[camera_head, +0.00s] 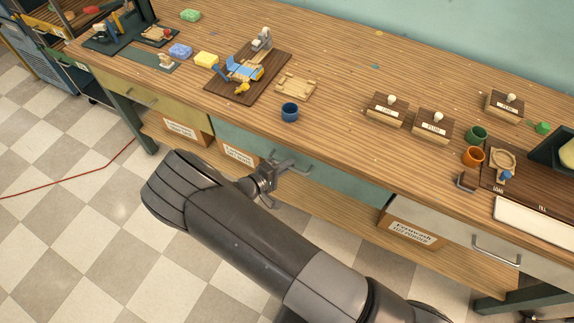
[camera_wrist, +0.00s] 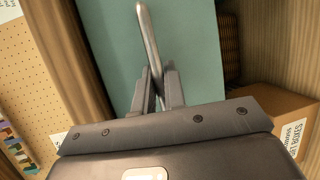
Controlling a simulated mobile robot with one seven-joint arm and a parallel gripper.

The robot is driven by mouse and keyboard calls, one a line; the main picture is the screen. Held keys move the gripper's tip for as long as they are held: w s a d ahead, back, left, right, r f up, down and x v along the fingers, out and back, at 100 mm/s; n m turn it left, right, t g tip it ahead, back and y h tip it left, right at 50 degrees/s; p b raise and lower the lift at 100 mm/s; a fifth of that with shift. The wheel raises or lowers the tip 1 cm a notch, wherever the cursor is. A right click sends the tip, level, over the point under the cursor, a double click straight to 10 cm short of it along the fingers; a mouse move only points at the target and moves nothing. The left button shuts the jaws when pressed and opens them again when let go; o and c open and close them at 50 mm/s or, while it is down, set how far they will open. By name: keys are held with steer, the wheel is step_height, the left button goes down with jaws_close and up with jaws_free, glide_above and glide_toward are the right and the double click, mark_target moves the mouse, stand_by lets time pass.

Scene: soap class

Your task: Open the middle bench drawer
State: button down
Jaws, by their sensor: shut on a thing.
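The middle bench drawer (camera_head: 338,176) has a teal front below the wooden benchtop, and no gap shows clearly at its top edge. Its metal bar handle (camera_head: 296,164) sits on the teal front; in the wrist view the handle (camera_wrist: 148,42) runs up from between the fingers. My gripper (camera_head: 278,166) is at the handle, with its fingers (camera_wrist: 158,88) closed around the bar in the wrist view. My arm comes in from the lower right and hides part of the floor and lower shelf.
A yellow-green drawer (camera_head: 150,98) is to the left and a pale grey drawer (camera_head: 470,240) with a handle is to the right. Labelled cardboard boxes (camera_head: 410,232) stand below. A blue cup (camera_head: 290,112) stands near the benchtop's front edge.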

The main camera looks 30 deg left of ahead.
steer(key=s, duration=2.3)
steer(key=shift+s, duration=0.25)
steer(key=shift+d, duration=0.1)
steer(key=c, duration=1.8)
jaws_free()
steer(key=shift+v, duration=3.75)
steer(key=shift+o, duration=0.4)
